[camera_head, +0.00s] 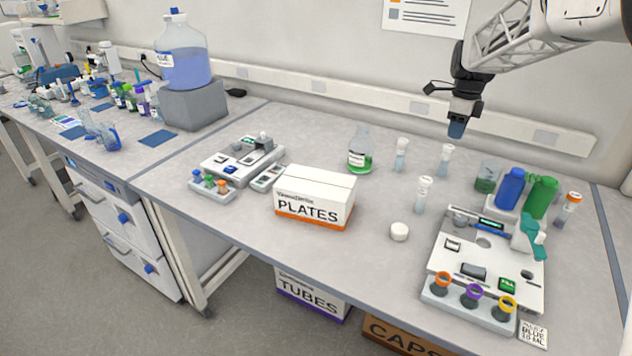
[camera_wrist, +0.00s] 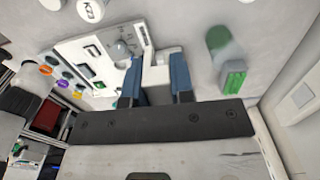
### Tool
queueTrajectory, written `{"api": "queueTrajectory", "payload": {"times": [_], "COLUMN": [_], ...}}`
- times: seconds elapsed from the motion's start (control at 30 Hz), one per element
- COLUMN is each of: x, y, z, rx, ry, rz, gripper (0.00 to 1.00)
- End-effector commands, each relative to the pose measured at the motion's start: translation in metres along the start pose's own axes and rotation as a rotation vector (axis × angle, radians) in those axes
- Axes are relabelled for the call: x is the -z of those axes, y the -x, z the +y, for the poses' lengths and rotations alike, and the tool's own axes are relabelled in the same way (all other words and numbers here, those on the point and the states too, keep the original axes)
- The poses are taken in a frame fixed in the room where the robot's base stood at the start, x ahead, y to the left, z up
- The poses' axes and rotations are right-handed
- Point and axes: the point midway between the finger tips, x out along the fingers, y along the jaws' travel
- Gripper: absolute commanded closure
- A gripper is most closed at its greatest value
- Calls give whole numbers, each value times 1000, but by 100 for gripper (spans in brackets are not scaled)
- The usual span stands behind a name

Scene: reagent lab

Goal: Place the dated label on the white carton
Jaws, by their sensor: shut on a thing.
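The white carton (camera_head: 322,187), marked PLATES with an orange lower edge, stands closed on the bench in the middle of the head view. My gripper (camera_head: 457,128) is high above the back right of the bench, well right of the carton and apart from it. In the wrist view its two blue fingers (camera_wrist: 158,82) are shut on a small pale thing (camera_wrist: 158,74); I cannot tell whether it is the dated label. A small printed card (camera_head: 533,334) lies at the front right bench edge; I cannot read a date on it.
A white device (camera_head: 480,268) with coloured caps stands at the right, with blue and green bottles (camera_head: 540,197) behind. A flask (camera_head: 360,155), several small vials and a round white lid (camera_head: 399,231) stand between carton and device. A grey instrument (camera_head: 240,160) is left of the carton.

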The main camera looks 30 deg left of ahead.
Motion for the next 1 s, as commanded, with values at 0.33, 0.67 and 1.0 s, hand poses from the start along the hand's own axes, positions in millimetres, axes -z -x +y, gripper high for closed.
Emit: {"api": "queueTrajectory", "payload": {"times": [0.33,0.67,1.0], "x": [-58,-110,-148], "y": [5,7,5], "z": [71,160,254], "rx": [1,1,1], "ry": [12,22,33], "rz": [0,0,0], "gripper": [99,99,99]}}
